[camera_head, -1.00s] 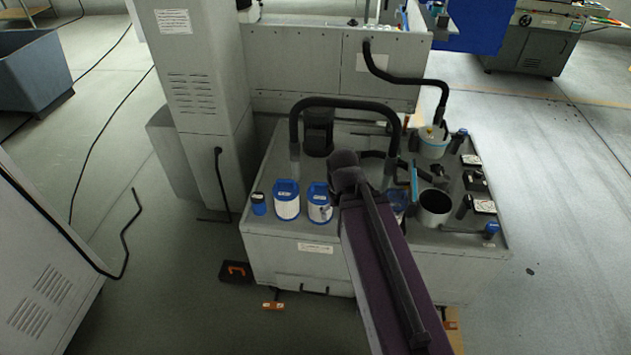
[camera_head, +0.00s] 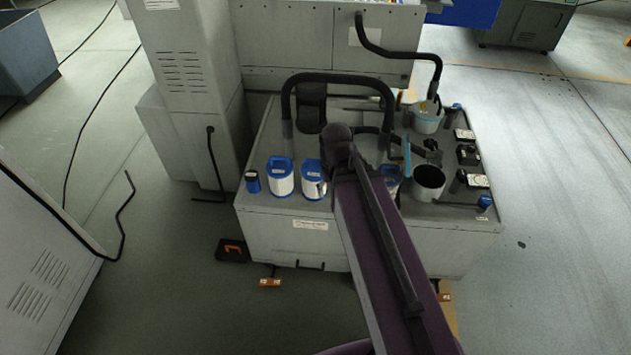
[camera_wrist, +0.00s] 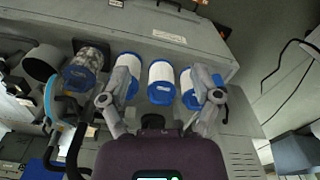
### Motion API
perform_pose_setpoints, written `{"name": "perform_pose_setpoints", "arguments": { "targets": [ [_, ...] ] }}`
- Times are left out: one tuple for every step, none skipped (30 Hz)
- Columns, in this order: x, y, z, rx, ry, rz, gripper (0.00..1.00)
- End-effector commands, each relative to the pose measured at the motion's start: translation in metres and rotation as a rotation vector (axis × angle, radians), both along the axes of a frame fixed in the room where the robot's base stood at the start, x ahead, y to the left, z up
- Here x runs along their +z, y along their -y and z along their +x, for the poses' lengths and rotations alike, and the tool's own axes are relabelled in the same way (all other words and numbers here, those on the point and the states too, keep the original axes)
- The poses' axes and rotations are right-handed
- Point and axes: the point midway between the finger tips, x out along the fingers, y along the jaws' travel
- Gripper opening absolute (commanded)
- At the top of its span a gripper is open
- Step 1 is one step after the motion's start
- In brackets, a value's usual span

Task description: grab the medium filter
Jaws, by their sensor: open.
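Several blue-capped filters stand along the front of a grey tank top. In the head view these are a small blue one (camera_head: 253,181), a white one with a blue handle (camera_head: 280,178) and a similar one (camera_head: 313,180) beside my arm. I cannot tell for certain which is the medium size. In the wrist view, my gripper (camera_wrist: 162,84) is open, its fingers spread on either side of the middle white filter (camera_wrist: 161,80), without visible contact. The neighbouring filters (camera_wrist: 129,68) (camera_wrist: 189,88) are partly behind the fingers. My fingers are hidden in the head view.
A dirty filter in a clear housing (camera_wrist: 84,70) and an open grey cylinder (camera_head: 428,183) stand to the other side of my arm. A black hose arch (camera_head: 337,80) rises behind. A grey machine column (camera_head: 190,80) stands at left. The tank's front edge is near the filters.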

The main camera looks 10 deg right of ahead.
Motion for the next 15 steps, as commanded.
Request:
{"name": "perform_pose_setpoints", "arguments": {
  "targets": [
    [-0.003, 0.0, 0.002, 0.005, 0.002, -0.005, 0.62],
    [-0.005, 0.0, 0.003, 0.009, 0.005, -0.01, 0.62],
    [-0.008, 0.0, 0.006, 0.017, 0.008, -0.018, 0.62],
    [-0.01, 0.0, 0.008, 0.024, 0.012, -0.027, 0.62],
    [-0.013, 0.001, 0.01, 0.032, 0.016, -0.037, 0.62],
    [-0.018, 0.002, 0.014, 0.044, 0.021, -0.052, 0.62],
    [-0.022, 0.003, 0.017, 0.056, 0.026, -0.067, 0.62],
    [-0.026, 0.004, 0.021, 0.069, 0.032, -0.081, 0.62],
    [-0.032, 0.004, 0.027, 0.088, 0.042, -0.105, 0.62],
    [-0.036, 0.005, 0.031, 0.104, 0.049, -0.123, 0.62],
    [-0.041, 0.005, 0.036, 0.122, 0.055, -0.143, 0.62],
    [-0.047, 0.005, 0.042, 0.146, 0.066, -0.172, 0.62],
    [-0.052, 0.005, 0.048, 0.165, 0.075, -0.194, 0.62],
    [-0.057, 0.005, 0.053, 0.185, 0.082, -0.216, 0.62],
    [-0.062, 0.005, 0.06, 0.212, 0.093, -0.247, 0.62]
  ]
}}
